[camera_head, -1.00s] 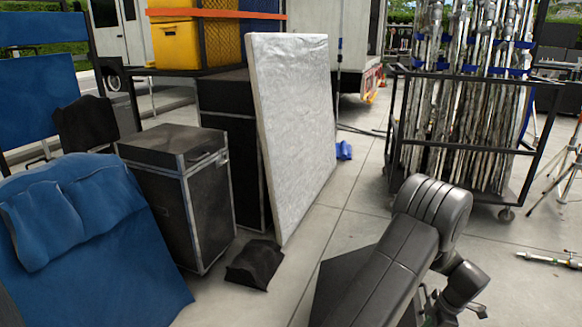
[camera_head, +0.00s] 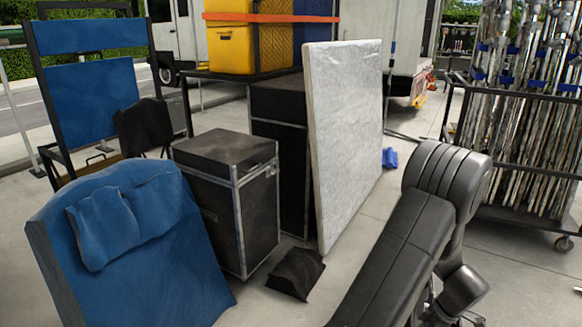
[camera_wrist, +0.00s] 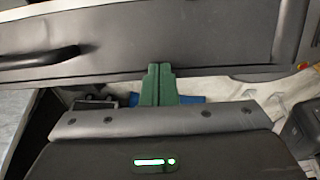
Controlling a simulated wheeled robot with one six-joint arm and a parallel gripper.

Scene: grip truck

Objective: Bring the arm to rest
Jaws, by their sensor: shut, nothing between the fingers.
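My gripper (camera_wrist: 158,84) shows in the wrist view as two green fingers side by side, shut with nothing between them. A dark panel lies above the fingers and a grey padded edge with a small green light lies below them. I cannot tell whether the fingers touch either. In the head view my arm (camera_head: 405,245) is folded at the lower right, its padded black links bent at the elbow. The fingers cannot be made out there.
A silver-faced board (camera_head: 345,140) leans by black cases (camera_head: 235,205). A blue padded piece (camera_head: 150,250) stands at left, and a small black bag (camera_head: 296,275) lies on the floor. A wheeled rack of poles (camera_head: 525,120) stands at right. Some pavement near it is clear.

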